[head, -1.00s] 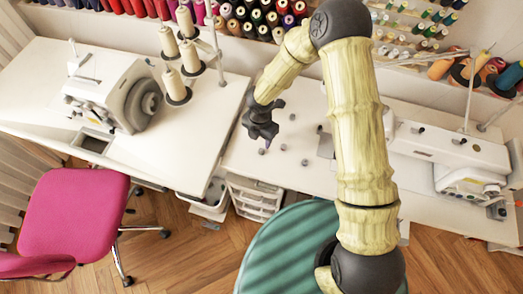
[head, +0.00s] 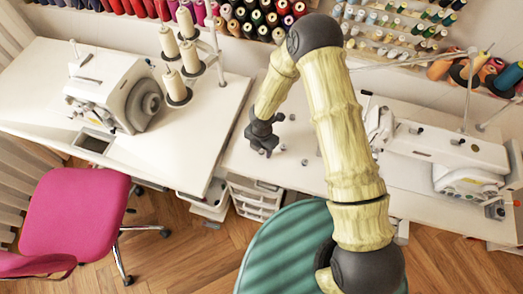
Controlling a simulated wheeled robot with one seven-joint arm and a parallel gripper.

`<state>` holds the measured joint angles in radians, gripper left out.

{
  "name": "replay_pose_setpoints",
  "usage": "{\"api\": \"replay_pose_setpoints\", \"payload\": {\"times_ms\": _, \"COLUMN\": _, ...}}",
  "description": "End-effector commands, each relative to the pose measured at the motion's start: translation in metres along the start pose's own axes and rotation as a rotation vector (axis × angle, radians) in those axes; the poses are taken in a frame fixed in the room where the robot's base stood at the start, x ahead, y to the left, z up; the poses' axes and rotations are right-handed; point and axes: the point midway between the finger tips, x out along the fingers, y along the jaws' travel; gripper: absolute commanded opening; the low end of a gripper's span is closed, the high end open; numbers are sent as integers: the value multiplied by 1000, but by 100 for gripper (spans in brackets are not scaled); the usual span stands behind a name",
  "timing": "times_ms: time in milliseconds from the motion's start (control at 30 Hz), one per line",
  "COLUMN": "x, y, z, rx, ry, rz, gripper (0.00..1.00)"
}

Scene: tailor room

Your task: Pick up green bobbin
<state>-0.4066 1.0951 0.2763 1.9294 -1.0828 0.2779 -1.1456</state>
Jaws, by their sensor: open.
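Several small bobbins (head: 304,162) lie on the white table in the middle of the head view. They look greyish and tiny, so I cannot tell which one is green. One stands farther back (head: 292,117), and another is close to the right of my gripper (head: 283,148). My gripper (head: 267,151) is open and points down, low over the left part of this table. Its dark fingers cover the patch beneath them, so any bobbin there is hidden or hard to make out.
A sewing machine (head: 440,150) stands to the right, and another machine (head: 115,90) with thread cones (head: 177,88) on the left table. A pink chair (head: 75,215) and a green round seat (head: 285,250) are in front. Thread racks line the wall.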

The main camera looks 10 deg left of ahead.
Motion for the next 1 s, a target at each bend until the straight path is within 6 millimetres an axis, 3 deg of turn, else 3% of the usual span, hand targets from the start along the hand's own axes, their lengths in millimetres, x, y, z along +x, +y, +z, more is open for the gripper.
{"api": "replay_pose_setpoints", "payload": {"times_ms": 367, "x": 0, "y": 0, "z": 0, "rx": 0, "ry": 0, "rz": 0, "gripper": 46}}
{"api": "replay_pose_setpoints", "payload": {"times_ms": 600, "x": 0, "y": 0, "z": 0, "rx": 0, "ry": 0, "rz": 0, "gripper": 1}}
{"api": "replay_pose_setpoints", "payload": {"times_ms": 1000, "x": -3, "y": 0, "z": 0, "rx": 1, "ry": -1, "rz": 0, "gripper": 0}}
